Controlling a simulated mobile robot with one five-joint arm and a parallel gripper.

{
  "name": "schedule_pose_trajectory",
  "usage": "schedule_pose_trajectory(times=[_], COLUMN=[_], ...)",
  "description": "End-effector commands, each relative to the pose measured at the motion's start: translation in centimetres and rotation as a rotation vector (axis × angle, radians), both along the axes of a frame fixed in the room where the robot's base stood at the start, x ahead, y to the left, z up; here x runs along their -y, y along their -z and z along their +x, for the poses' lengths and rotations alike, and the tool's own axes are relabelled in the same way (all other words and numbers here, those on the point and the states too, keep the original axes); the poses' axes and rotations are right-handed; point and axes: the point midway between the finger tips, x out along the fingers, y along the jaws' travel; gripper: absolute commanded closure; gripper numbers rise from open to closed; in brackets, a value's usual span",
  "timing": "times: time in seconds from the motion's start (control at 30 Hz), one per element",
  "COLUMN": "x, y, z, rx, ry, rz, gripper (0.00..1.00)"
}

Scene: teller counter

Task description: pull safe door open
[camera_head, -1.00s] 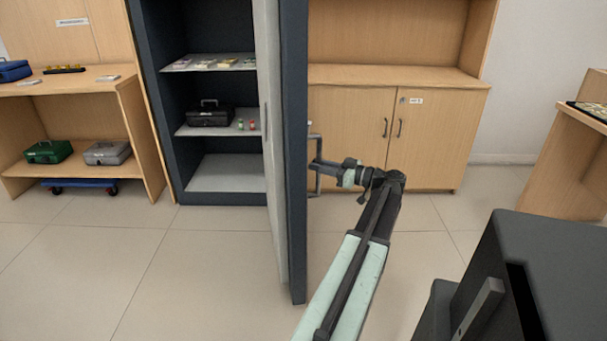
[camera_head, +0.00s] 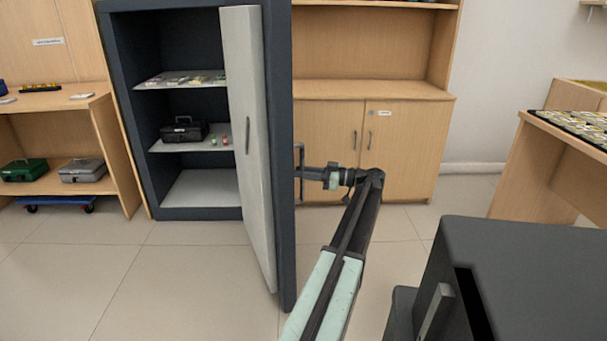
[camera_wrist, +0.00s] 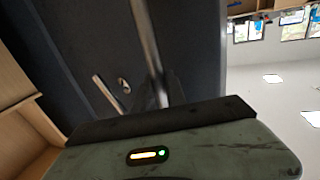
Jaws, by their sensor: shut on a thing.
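The safe (camera_head: 125,110) is a tall dark cabinet with grey shelves, and its interior shows. The safe door (camera_head: 255,150) stands swung wide open, with its pale inner face to the left and its dark edge towards me. The door handle (camera_head: 299,160) is a metal bar on the door's outer side, to the right; it also shows in the wrist view as a bar (camera_wrist: 146,45). My gripper (camera_head: 303,172) is at this handle and shut on it. In the wrist view the fingers are partly hidden behind the gripper body.
Inside the safe are a black cash box (camera_head: 184,132) and small items on the shelves. A wooden cabinet (camera_head: 400,145) stands behind my arm. A wooden counter (camera_head: 545,150) is at the right. Open tiled floor (camera_head: 180,290) lies in front of the safe.

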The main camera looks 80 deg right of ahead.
Motion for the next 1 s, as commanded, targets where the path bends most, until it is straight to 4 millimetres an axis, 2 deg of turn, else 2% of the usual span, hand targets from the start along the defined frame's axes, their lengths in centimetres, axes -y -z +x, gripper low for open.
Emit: schedule_pose_trajectory(times=[0.03, 0.1, 0.47, 0.63, 0.83, 1.0], x=[0.4, 0.4, 0.3, 0.3, 0.2, 0.0], y=[-0.2, -0.2, -0.1, -0.1, -0.1, -0.1], z=[0.0, -0.1, -0.6, -2.6, -6.6, -8.2], rx=[0.007, 0.007, 0.004, 0.004, 0.005, 0.005], ry=[0.009, 0.01, 0.01, 0.01, 0.012, 0.011], rz=[-0.001, -0.001, -0.001, -0.001, -0.001, -0.001], gripper=[0.78, 0.62, 0.62, 0.62, 0.62, 0.62])
